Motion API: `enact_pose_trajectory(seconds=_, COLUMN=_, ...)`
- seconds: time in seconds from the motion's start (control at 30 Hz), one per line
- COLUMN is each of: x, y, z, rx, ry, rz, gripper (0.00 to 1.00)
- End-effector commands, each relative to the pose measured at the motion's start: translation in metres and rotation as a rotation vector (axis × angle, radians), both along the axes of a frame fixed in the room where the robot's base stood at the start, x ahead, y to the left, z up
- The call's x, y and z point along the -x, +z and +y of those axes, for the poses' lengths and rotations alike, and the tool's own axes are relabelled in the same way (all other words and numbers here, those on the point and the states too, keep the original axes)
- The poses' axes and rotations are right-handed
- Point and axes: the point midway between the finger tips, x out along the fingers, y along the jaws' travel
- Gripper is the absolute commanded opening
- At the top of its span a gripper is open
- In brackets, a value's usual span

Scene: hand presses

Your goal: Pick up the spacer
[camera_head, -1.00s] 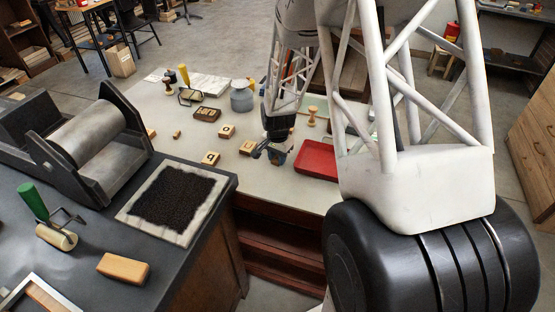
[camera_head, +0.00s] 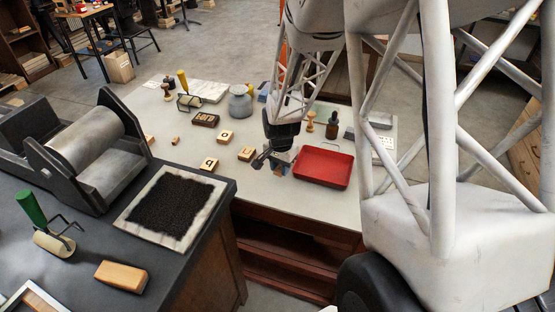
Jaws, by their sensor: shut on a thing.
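My gripper (camera_head: 266,163) is over the light table, just left of the red tray. Its dark fingers are shut on a small piece, which I take to be the spacer (camera_head: 279,170). Only a bit of it shows, bluish and tan, at the fingers. The wrist and fingers hide the rest. I cannot tell whether it touches the table.
The red tray (camera_head: 322,181) is close on the right. Wooden letter blocks (camera_head: 246,153) lie to the left, with a dark type block (camera_head: 205,120) behind. A grey jar (camera_head: 240,105) and dark bottle (camera_head: 332,126) stand farther back. A black ink slab (camera_head: 172,204) lies on the near bench.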

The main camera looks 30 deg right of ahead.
Motion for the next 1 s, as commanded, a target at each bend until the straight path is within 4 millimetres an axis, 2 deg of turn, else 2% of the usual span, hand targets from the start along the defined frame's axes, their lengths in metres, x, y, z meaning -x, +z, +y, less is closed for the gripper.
enact_pose_trajectory(seconds=0.2, x=0.037, y=0.004, z=0.009, rx=0.0, ry=0.0, rz=-0.001, gripper=0.09)
enact_pose_trajectory(seconds=0.5, x=0.076, y=0.007, z=0.018, rx=0.0, ry=0.0, rz=-0.001, gripper=0.09)
enact_pose_trajectory(seconds=0.73, x=0.091, y=0.009, z=0.021, rx=0.0, ry=0.0, rz=-0.001, gripper=0.09)
enact_pose_trajectory(seconds=1.0, x=0.095, y=0.009, z=0.022, rx=0.0, ry=0.0, rz=0.0, gripper=0.09)
